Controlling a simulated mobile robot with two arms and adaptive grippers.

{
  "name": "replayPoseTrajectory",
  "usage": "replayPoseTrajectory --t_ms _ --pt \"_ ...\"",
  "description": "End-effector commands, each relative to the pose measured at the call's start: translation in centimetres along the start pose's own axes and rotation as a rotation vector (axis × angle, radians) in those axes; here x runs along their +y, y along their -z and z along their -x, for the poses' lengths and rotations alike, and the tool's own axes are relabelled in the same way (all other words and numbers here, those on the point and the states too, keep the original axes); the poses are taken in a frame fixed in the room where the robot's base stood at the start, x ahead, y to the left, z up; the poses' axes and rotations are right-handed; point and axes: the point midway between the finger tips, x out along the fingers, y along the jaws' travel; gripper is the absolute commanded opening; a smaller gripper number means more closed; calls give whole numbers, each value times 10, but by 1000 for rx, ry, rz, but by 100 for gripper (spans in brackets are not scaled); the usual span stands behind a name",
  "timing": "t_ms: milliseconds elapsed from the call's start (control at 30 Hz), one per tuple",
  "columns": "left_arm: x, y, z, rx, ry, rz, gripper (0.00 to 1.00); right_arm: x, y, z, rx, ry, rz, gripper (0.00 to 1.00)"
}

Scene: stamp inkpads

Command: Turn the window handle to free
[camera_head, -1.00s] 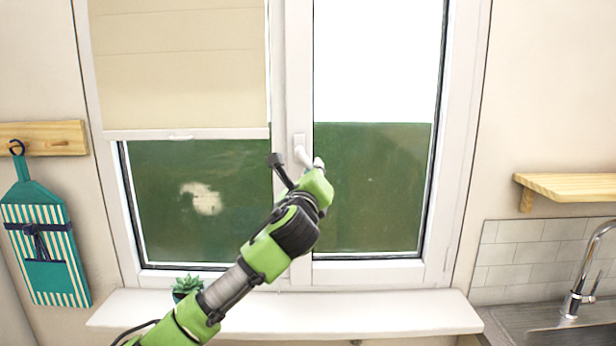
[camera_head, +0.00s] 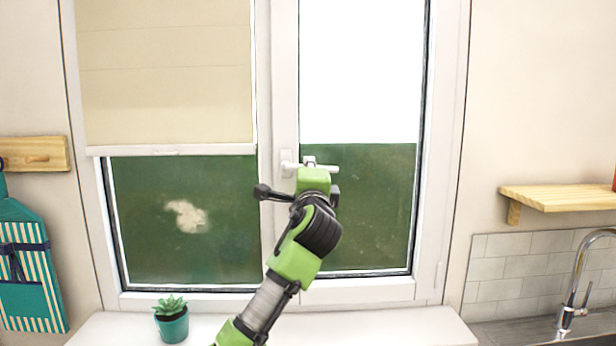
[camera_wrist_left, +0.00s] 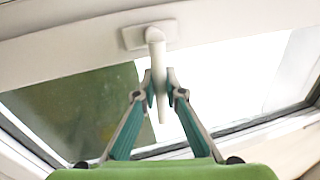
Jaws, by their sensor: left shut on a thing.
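The white window handle (camera_head: 328,168) sits on the middle frame between the two panes. In the head view its lever lies about level and points right from its base plate (camera_head: 287,163). My left gripper (camera_head: 309,163) is at the lever, with its arm coming up from below. In the left wrist view the lever (camera_wrist_left: 158,58) runs from its base down between the two fingers of my left gripper (camera_wrist_left: 160,84), which are shut on it. The lever's free end shows past the fingers. My right gripper is in neither view.
A potted succulent (camera_head: 172,320) stands on the white window sill (camera_head: 390,328), left of my arm. A beige blind (camera_head: 165,75) covers the upper left pane. A wooden shelf (camera_head: 560,198) and a tap (camera_head: 575,285) are at the right.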

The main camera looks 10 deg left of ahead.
Motion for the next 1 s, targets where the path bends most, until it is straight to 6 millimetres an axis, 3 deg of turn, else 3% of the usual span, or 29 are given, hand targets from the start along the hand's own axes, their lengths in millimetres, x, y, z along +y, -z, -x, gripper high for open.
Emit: replayPoseTrajectory --t_ms 733,800,1000 --pt "-4 -1 -1 -18 -1 87 0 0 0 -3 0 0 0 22" --pt "-4 -1 -1 -18 -1 87 26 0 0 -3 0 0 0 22" --pt "-4 -1 -1 -17 0 85 27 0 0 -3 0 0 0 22"
